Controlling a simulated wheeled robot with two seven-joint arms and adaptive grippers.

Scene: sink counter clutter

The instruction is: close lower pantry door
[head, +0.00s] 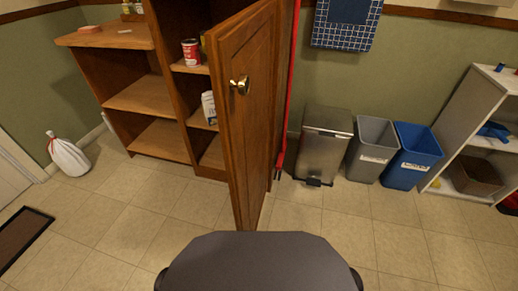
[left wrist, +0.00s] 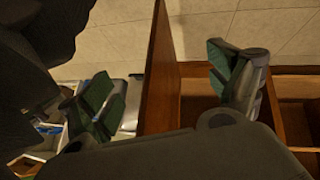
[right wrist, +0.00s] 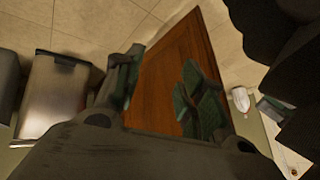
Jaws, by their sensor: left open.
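The wooden pantry door (head: 245,120) stands open in the head view, swung out from the cabinet, with a round brass knob (head: 240,86) on its face. Neither gripper shows in the head view. In the left wrist view my left gripper (left wrist: 162,85) is open, its fingers wide apart. The door (left wrist: 160,70) shows nearly edge-on between them, with no clear contact. In the right wrist view my right gripper (right wrist: 162,72) has its fingers apart, with the door panel (right wrist: 170,75) behind. I cannot tell whether it touches the door. The knob is not visible in either wrist view.
Cabinet shelves (head: 140,97) hold a red can (head: 191,52) and a white container. A metal trash bin (head: 325,140), a grey bin (head: 372,150) and a blue bin (head: 412,155) stand right of the door. A white bag (head: 68,157) sits at left.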

